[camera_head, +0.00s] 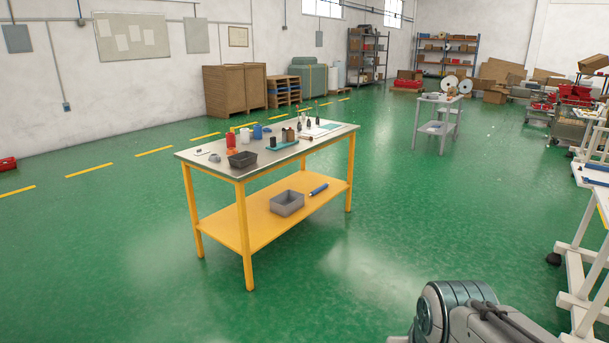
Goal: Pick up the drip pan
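A small black open pan (242,159) sits on the front left part of the top of the yellow-legged workbench (205,160); it looks like the drip pan. A grey open bin (286,203) on the bench's lower shelf is also pan-like, and I cannot tell for certain which one is meant. Both stand well away from me across the floor. Part of my arm shows at the bottom right, but my gripper is not in view.
Around the black pan are a red bottle (231,140), a white container (245,135) and small tools. A blue cylinder (318,190) lies on the lower shelf. Green floor is clear around the bench. A white-framed table (590,240) stands at right.

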